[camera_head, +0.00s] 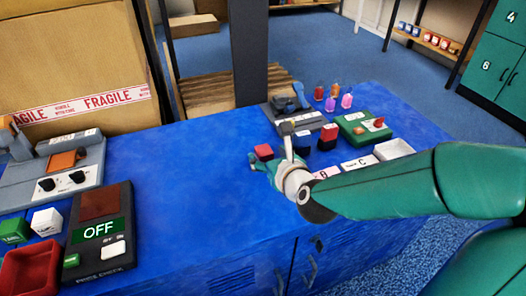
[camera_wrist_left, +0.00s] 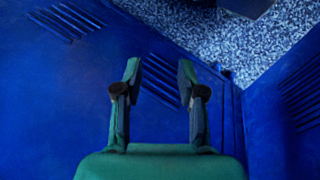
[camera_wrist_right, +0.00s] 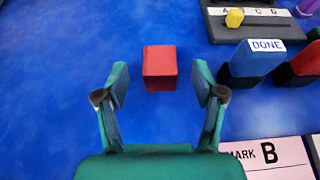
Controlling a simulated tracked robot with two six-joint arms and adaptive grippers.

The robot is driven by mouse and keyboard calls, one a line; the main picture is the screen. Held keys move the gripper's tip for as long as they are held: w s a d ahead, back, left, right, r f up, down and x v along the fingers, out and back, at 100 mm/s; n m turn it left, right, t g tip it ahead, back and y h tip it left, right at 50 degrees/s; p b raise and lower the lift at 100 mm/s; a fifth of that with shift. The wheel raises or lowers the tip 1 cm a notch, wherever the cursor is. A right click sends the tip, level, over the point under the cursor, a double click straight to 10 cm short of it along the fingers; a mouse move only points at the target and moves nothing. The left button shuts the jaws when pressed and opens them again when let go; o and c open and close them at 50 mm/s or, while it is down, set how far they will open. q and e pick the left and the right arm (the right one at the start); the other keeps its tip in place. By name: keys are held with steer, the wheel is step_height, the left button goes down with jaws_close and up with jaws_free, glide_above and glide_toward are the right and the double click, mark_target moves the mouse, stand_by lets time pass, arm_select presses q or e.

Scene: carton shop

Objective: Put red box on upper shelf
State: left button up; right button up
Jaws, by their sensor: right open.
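A small red box (camera_head: 263,152) sits on the blue bench, and in the right wrist view the red box (camera_wrist_right: 160,67) lies just ahead of and between the fingertips. My right gripper (camera_head: 262,165) is open and empty beside it; its two fingers (camera_wrist_right: 160,82) stand apart on either side. My left gripper (camera_wrist_left: 160,70) is outside the head view; in its wrist view the fingers are apart with nothing between them, over blue cabinet panels. A low rack (camera_head: 430,40) with small coloured items stands at the back right; I cannot tell which shelf is the upper one.
A slider panel (camera_head: 300,122), a black-and-red block (camera_head: 328,137), a green device (camera_head: 362,128), small bottles (camera_head: 346,101) and a white tray (camera_head: 393,149) crowd the right side. A dark post (camera_head: 249,60) rises behind the bench. The bench middle (camera_head: 190,190) is clear.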

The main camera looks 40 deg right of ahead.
mark_target(260, 148)
steer(key=shift+x, duration=3.2)
steer(key=shift+c, duration=0.4)
jaws_close()
